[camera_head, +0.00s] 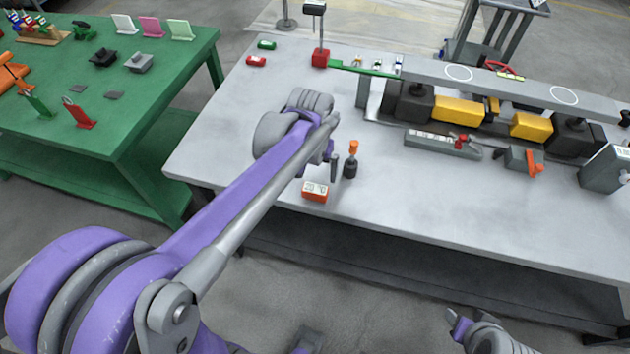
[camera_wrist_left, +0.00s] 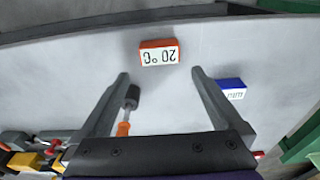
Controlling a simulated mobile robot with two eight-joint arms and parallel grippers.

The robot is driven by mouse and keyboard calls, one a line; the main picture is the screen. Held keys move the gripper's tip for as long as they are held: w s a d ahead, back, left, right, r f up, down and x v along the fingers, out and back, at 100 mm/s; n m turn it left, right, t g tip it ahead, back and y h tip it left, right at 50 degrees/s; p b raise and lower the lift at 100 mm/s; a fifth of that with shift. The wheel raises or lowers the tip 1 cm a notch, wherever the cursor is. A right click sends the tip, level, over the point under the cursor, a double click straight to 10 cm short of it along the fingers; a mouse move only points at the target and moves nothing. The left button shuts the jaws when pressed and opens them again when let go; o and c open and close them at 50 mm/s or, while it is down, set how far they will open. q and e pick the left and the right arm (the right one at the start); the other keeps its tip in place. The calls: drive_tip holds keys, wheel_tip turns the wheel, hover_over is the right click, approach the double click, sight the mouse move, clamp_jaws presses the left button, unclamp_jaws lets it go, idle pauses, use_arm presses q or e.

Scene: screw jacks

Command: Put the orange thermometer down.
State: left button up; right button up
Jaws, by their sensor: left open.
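My left gripper (camera_wrist_left: 160,75) is open and empty. In the head view its wrist hangs over the bench behind the thermometer, and the arm hides much of the fingers.
A black-based tool with an orange handle (camera_head: 352,160) stands right of the thermometer. A blue box (camera_wrist_left: 229,84) shows beside one finger in the wrist view. The screw jack assembly (camera_head: 458,110) fills the bench's back right. A green table (camera_head: 150,120) stands left.

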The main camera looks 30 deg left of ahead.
sight(315, 188)
use_arm(q)
wheel_tip(315, 188, down, 3)
drive_tip(key=shift+s+d+r, duration=0.1)
drive_tip(key=shift+s, duration=0.05)
drive_tip(key=shift+w+f+b, duration=0.2)
drive_tip(key=shift+w+f, duration=0.05)
drive_tip(key=shift+f, duration=1.35)
drive_tip(key=shift+w+f+b, duration=0.15)
drive_tip(key=shift+w+f, duration=0.05)
drive_tip(key=shift+f, duration=1.4)
drive_tip(key=c, duration=1.4)
wheel_tip(315, 188, up, 10)
drive_tip(key=shift+p, duration=0.5)
drive_tip(key=shift+c, duration=0.2)
drive_tip(key=shift+s, duration=0.1)
